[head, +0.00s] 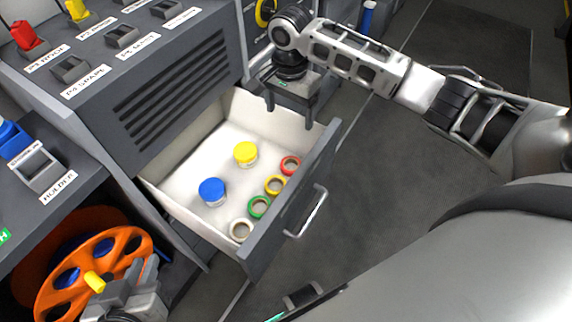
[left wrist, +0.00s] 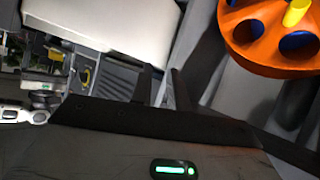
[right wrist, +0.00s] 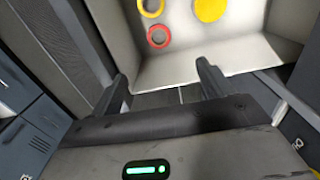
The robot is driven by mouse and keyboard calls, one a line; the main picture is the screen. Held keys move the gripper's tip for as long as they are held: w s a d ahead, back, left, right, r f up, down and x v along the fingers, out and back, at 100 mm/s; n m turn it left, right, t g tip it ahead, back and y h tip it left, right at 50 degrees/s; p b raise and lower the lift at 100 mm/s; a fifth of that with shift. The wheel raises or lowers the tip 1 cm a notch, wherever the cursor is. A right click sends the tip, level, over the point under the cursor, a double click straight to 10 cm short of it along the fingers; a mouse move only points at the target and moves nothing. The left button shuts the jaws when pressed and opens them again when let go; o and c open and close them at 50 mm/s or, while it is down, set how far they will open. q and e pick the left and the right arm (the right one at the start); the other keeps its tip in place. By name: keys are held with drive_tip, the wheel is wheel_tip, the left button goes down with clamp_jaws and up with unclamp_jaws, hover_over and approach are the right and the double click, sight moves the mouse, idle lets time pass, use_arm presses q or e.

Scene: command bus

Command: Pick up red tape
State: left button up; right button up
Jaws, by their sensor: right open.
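The red tape (head: 290,158) is a small ring lying in the open white drawer (head: 161,183), at the far end of a row of tape rolls along the drawer front. It also shows in the right wrist view (right wrist: 158,46), ahead of the fingertips and apart from them. My right gripper (head: 290,108) is open and empty, fingers pointing down at the drawer's right end. Its two spread fingers show in the right wrist view (right wrist: 162,72). My left gripper (left wrist: 161,70) shows two fingers apart with nothing between them, away from the tape. I cannot make out its fingers in the head view.
Beside the red tape lie a yellow tape (head: 267,187), a green tape (head: 251,210) and a white tape (head: 231,232). A blue-lidded jar (head: 211,190) and a yellow-lidded jar (head: 246,151) stand behind them. An orange wheel (head: 58,283) is at lower left.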

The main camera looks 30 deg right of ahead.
wheel_tip(320, 180, down, 2)
drive_tip(key=b, duration=0.6)
hover_over(291, 168)
drive_tip(key=f, duration=1.2)
drive_tip(key=shift+w+a+f, duration=0.1)
drive_tip(key=shift+a+f, duration=0.15)
drive_tip(key=shift+f, duration=0.05)
drive_tip(key=f, duration=0.1)
drive_tip(key=f+b, duration=0.1)
drive_tip(key=f, duration=0.2)
drive_tip(key=shift+d+f+b, duration=0.25)
drive_tip(key=shift+b, duration=0.15)
drive_tip(key=shift+f, duration=0.25)
use_arm(q)
wheel_tip(291, 168, down, 11)
drive_tip(key=d+g, duration=0.2)
drive_tip(key=shift+w+d+f+m+h, duration=0.15)
drive_tip(key=shift+w+d+m+h, duration=0.15)
drive_tip(key=shift+d+h, duration=0.1)
drive_tip(key=shift+a, duration=0.1)
use_arm(e)
drive_tip(key=c, duration=1.1)
